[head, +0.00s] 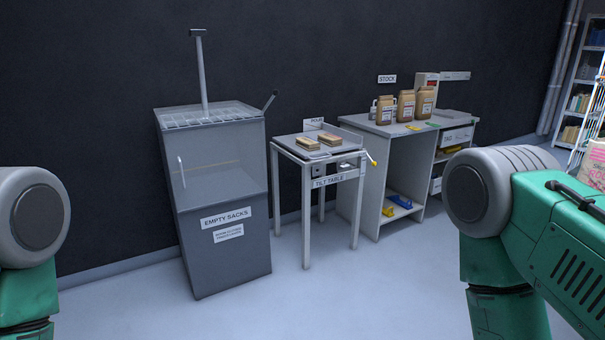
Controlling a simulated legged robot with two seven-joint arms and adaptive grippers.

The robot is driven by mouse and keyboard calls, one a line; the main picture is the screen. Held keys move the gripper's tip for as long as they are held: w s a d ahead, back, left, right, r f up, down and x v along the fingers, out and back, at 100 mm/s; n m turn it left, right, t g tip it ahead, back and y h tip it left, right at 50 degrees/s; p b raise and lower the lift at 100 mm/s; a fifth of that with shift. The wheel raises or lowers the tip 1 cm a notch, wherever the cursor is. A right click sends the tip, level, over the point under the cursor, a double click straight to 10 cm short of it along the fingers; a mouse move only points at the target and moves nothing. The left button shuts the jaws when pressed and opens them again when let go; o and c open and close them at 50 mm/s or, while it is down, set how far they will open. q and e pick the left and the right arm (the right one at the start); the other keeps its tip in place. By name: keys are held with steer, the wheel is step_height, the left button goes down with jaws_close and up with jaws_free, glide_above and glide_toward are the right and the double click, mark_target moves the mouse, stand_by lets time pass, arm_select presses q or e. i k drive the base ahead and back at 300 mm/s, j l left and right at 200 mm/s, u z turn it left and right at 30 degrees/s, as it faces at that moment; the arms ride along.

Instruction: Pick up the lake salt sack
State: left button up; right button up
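Several brown labelled packages stand upright on the bench under the STOCK sign: a left one (385,111), a middle one (405,106) and a right one (425,103). Their labels are too small to read. At the far right edge a pale sack with pink lettering (594,172) shows partly, cut off by the frame and partly behind my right arm. I cannot tell which, if any, is the lake salt sack. Only upper parts of my two arms show at the left and right edges. Neither gripper is in view.
A grey hopper (224,170) marked EMPTY SACKS has a grated top. Beside it a tilt table (318,154) holds two tan flat packages. The bench (385,128) has a lower shelf with yellow and blue items. Shelving (583,90) stands far right. The foreground floor is clear.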

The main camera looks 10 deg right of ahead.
mark_target(425, 100)
steer(key=i+l, duration=0.35)
steer(key=i, duration=0.2)
steer(key=i+l, duration=0.35)
steer(key=i, duration=0.15)
steer(key=i+l+z, duration=0.1)
steer(key=i+l, duration=0.25)
steer(key=i, duration=0.2)
steer(key=i+l, duration=0.3)
steer(key=i, duration=0.2)
steer(key=l, duration=0.85)
steer(key=i+l+z, duration=0.1)
steer(key=l, duration=0.75)
steer(key=i+l, duration=0.1)
steer(key=l, duration=0.75)
